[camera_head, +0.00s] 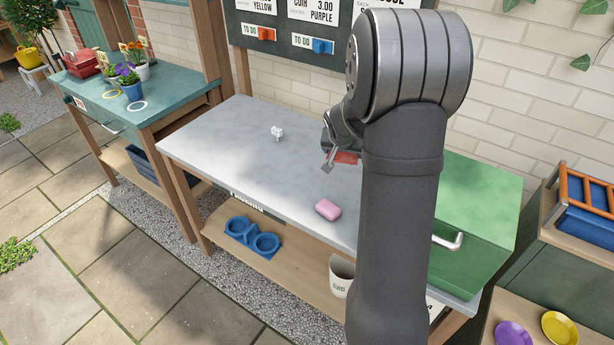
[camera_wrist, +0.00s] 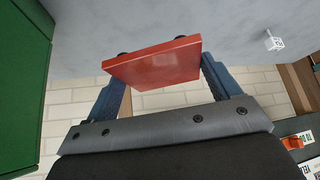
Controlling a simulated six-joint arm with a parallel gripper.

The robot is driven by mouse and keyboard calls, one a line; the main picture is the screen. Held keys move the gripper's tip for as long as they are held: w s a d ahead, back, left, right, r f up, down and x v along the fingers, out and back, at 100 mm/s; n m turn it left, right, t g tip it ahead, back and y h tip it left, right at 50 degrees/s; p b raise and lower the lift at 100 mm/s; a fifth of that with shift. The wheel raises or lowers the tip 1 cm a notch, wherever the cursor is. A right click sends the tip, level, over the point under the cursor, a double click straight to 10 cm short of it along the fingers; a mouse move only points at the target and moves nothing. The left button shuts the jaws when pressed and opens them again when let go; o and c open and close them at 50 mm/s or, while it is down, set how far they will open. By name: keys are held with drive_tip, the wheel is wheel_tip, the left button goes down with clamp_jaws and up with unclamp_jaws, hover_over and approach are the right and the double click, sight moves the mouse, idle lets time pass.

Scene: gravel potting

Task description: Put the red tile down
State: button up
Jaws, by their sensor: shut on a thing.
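The red tile (camera_wrist: 155,64) is a flat, square piece held between the two fingers of my gripper (camera_wrist: 160,80) in the wrist view. In the head view my gripper (camera_head: 333,152) is over the grey bench top (camera_head: 235,140), with the red tile (camera_head: 345,157) at its tips, partly hidden by my arm. The gripper is shut on the tile. The tile looks close above the bench; the exact gap cannot be told.
A small white object (camera_head: 277,132) stands on the bench to the left, and a pink block (camera_head: 327,209) lies near the front edge. A green box (camera_head: 480,205) is at the right. The board (camera_head: 300,45) behind carries orange and blue pieces. The bench's left part is clear.

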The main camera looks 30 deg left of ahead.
drive_tip(key=shift+a+f, duration=0.15)
drive_tip(key=shift+f, duration=0.35)
hover_over(308, 174)
drive_tip(key=s, duration=0.2)
drive_tip(key=f, duration=0.7)
drive_tip(key=shift+d, duration=0.3)
drive_tip(key=shift+f, duration=2)
drive_tip(key=o, duration=0.6)
drive_tip(key=shift+f, duration=0.15)
drive_tip(key=o, duration=0.4)
drive_tip(key=shift+r, duration=0.25)
drive_tip(key=v, duration=1.2)
